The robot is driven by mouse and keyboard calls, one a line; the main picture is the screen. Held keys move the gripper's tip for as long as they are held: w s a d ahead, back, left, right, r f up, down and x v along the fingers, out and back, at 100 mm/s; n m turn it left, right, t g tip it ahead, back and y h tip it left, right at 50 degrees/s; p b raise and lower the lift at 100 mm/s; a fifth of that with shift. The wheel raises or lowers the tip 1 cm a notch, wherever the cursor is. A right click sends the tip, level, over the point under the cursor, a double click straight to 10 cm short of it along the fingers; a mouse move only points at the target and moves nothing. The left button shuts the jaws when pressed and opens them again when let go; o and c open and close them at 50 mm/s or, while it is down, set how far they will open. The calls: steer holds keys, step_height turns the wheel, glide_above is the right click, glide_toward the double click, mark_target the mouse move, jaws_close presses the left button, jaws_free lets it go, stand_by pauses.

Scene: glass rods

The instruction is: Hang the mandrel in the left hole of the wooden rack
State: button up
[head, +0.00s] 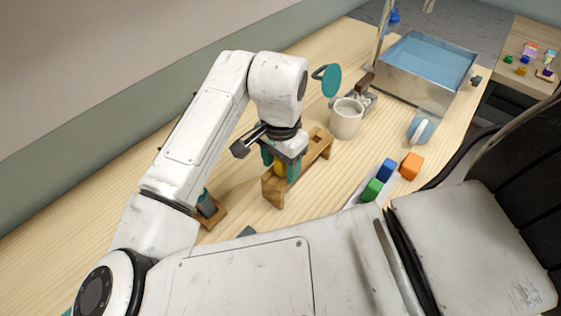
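The wooden rack (320,149) stands on the table as a raised bar on legs, running from near left to far right. A hole shows toward its far right end. My gripper (280,168) points down over the rack's left part, with teal fingers on either side of a yellow piece (281,168). The yellow piece looks like the mandrel's handle, and the fingers appear shut on it. The fingers and rack hide the rest of the mandrel and the left hole. I cannot tell whether the mandrel is in the hole.
A small wooden stand with a dark cylinder (207,203) is left of the rack. A cream mug (346,118) and a teal disc (331,80) are beyond it. Green (372,190), blue (387,169) and orange (412,166) blocks lie right. A water tank (428,65) stands at the back.

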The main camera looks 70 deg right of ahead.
step_height(320, 180, up, 11)
steer(key=shift+f, duration=0.1)
stand_by(0.7)
